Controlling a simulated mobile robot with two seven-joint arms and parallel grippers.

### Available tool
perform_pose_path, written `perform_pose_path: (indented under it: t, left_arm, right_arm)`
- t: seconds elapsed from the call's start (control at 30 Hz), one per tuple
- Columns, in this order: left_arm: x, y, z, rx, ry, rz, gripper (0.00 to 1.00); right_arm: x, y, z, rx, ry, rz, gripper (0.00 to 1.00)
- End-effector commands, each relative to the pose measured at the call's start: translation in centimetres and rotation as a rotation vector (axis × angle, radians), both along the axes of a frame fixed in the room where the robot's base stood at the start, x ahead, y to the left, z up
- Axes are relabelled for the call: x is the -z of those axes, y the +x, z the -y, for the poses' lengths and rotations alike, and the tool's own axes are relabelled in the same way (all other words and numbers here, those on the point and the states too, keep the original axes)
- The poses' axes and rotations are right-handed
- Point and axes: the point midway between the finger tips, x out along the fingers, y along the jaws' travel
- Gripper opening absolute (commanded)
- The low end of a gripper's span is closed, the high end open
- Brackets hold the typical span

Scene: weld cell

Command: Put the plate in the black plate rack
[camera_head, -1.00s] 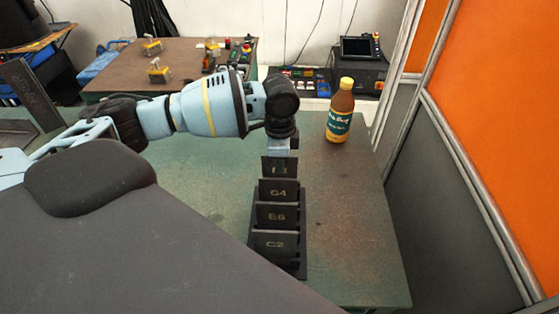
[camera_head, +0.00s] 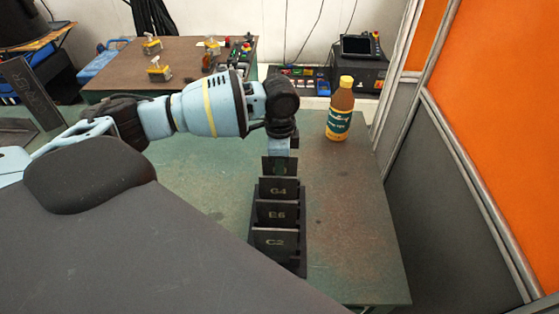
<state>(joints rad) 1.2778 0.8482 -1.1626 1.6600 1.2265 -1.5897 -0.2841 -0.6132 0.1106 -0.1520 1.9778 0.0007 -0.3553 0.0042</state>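The black plate rack (camera_head: 301,261) stands on the green table, holding dark upright plates marked G4 (camera_head: 278,190), E6 (camera_head: 277,215) and C2 (camera_head: 274,243), one behind another. Another dark plate (camera_head: 268,171) shows upright just behind G4, at the rack's far end. Its middle is partly covered and its marking is not readable. My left gripper (camera_head: 279,163) points down at this plate's top. Whether its fingers grip the plate or stand apart around it cannot be made out. The plate's lower edge is hidden behind G4. My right gripper is not in view.
A bottle with a yellow cap (camera_head: 339,110) stands on the green table (camera_head: 350,230), behind and right of the rack. The table right of the rack is clear. An orange and grey partition (camera_head: 490,130) bounds the right side. A brown table (camera_head: 185,60) with clamps stands behind.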

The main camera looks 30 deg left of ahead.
Motion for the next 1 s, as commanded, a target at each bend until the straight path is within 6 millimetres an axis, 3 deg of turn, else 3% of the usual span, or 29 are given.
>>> perform_pose_path:
  t: [0.33, 0.8, 1.0]
  left_arm:
    - [-0.2, -0.1, 0.0, 0.0, 0.001, -0.004, 0.31]
    - [-6.9, 0.0, 0.0, 0.0, 0.0, 0.0, 0.31]
    - [-7.7, 0.0, 0.0, 0.0, 0.001, -0.002, 0.31]
  right_arm:
    - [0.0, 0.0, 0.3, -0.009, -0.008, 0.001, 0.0]
    - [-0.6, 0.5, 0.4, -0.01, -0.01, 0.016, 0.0]
    - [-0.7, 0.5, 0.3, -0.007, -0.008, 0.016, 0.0]
